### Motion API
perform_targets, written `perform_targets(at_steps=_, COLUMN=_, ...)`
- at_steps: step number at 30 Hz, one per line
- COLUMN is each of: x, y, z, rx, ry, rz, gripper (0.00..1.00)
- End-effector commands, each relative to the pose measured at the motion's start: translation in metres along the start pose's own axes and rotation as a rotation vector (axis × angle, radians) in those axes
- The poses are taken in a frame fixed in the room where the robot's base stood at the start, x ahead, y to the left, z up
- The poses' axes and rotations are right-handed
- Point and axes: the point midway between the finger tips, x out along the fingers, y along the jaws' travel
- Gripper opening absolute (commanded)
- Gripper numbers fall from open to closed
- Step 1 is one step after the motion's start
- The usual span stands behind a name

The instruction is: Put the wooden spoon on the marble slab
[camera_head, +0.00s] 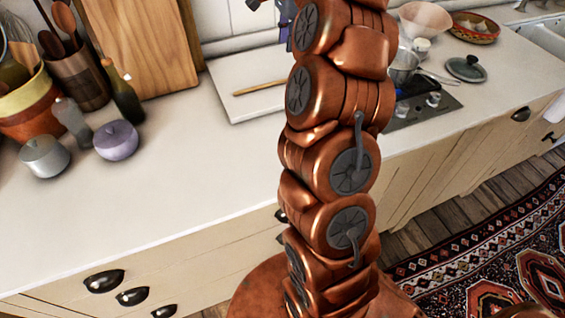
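The marble slab (226,72) is a pale, flat board on the counter, left of my arm and partly hidden behind it. A thin wooden stick, seemingly the handle of the wooden spoon (258,88), lies across the slab's front part. Its right end is hidden behind my arm, so I cannot see the bowl of the spoon. My gripper is mostly hidden behind my arm at the top edge; only small dark parts (285,28) show there, above and apart from the visible handle. Its fingers cannot be made out.
A wooden board (140,40) leans at the back. A utensil holder (78,80), bottle (122,95), grey pot (44,155) and purple pot (116,140) stand left. The front-left counter (170,200) is clear.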

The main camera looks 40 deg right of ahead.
Motion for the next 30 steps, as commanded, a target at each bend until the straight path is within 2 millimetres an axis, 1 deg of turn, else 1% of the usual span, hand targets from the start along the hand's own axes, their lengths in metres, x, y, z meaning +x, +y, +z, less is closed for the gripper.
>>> perform_targets(at_steps=2, x=-0.003, y=0.006, z=0.016, rx=-0.065, ry=-0.009, rz=0.004, gripper=0.35)
perform_targets(at_steps=4, x=-0.008, y=0.015, z=0.036, rx=-0.158, ry=-0.018, rz=0.007, gripper=0.35)
perform_targets(at_steps=8, x=-0.015, y=0.042, z=0.082, rx=-0.382, ry=-0.041, rz=0.018, gripper=0.35)
perform_targets(at_steps=9, x=-0.017, y=0.052, z=0.095, rx=-0.451, ry=-0.045, rz=0.02, gripper=0.35)
perform_targets(at_steps=11, x=-0.018, y=0.069, z=0.114, rx=-0.554, ry=-0.055, rz=0.031, gripper=0.35)
perform_targets(at_steps=12, x=-0.019, y=0.08, z=0.126, rx=-0.621, ry=-0.06, rz=0.033, gripper=0.35)
perform_targets(at_steps=14, x=-0.019, y=0.1, z=0.142, rx=-0.719, ry=-0.069, rz=0.047, gripper=0.35)
perform_targets(at_steps=18, x=-0.018, y=0.145, z=0.173, rx=-0.935, ry=-0.083, rz=0.066, gripper=0.35)
perform_targets(at_steps=20, x=-0.016, y=0.167, z=0.183, rx=-1.023, ry=-0.089, rz=0.078, gripper=0.35)
perform_targets(at_steps=24, x=-0.009, y=0.22, z=0.201, rx=-1.218, ry=-0.109, rz=0.11, gripper=0.35)
perform_targets(at_steps=29, x=0.004, y=0.281, z=0.211, rx=-1.419, ry=-0.13, rz=0.145, gripper=0.35)
perform_targets(at_steps=30, x=0.008, y=0.296, z=0.212, rx=-1.466, ry=-0.137, rz=0.154, gripper=0.35)
